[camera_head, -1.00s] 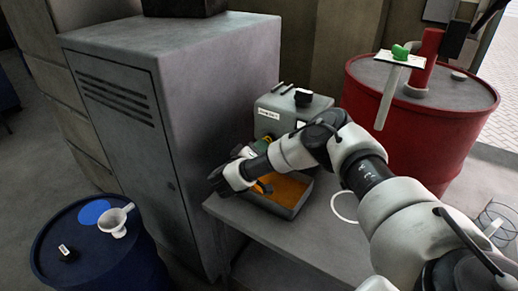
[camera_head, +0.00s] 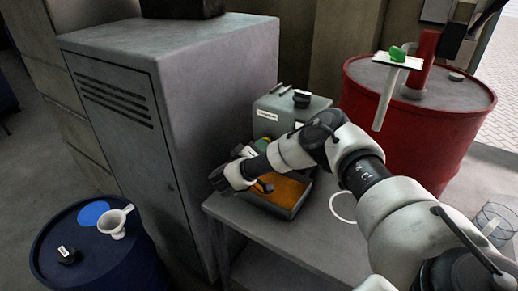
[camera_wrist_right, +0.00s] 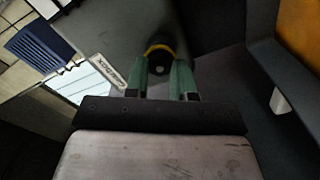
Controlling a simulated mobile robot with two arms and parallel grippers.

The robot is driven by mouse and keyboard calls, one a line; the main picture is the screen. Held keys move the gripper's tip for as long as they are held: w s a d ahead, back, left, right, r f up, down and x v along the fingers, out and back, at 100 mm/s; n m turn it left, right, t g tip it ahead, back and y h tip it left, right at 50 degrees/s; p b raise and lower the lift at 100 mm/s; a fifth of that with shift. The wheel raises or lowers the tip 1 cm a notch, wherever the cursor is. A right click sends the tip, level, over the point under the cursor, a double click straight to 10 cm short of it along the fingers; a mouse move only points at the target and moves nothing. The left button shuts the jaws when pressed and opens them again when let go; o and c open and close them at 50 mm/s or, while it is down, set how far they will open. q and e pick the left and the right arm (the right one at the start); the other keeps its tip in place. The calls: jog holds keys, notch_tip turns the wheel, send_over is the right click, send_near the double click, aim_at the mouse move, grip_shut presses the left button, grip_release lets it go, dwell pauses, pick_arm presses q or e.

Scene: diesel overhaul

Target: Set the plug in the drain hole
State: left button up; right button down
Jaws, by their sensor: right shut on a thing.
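My right gripper (camera_head: 262,145) is low at the front of the grey box (camera_head: 288,107), partly hidden by my own arm. The right wrist view shows its two green fingers (camera_wrist_right: 160,82) shut on the plug (camera_wrist_right: 160,62), a dark round piece with a yellow ring. The plug points towards the grey box wall (camera_wrist_right: 120,25), which carries a white label. I cannot tell whether the plug touches the wall. The drain hole does not show; the plug and fingers may cover it. My left gripper is not in view.
A grey tray with an orange inside (camera_head: 288,190) stands on the bench (camera_head: 290,235) below the box. A tall grey cabinet (camera_head: 120,130) rises close on the left. A red drum (camera_head: 430,130) stands behind right. A blue drum (camera_head: 60,230) bears a white funnel (camera_head: 112,225).

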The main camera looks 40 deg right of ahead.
dwell(0.4)
jog(key=c, duration=0.9)
grip_release()
jog(key=shift+d, duration=0.1)
jog(key=shift+o, duration=0.2)
jog(key=v, duration=1)
jog(key=shift+a, duration=0.4)
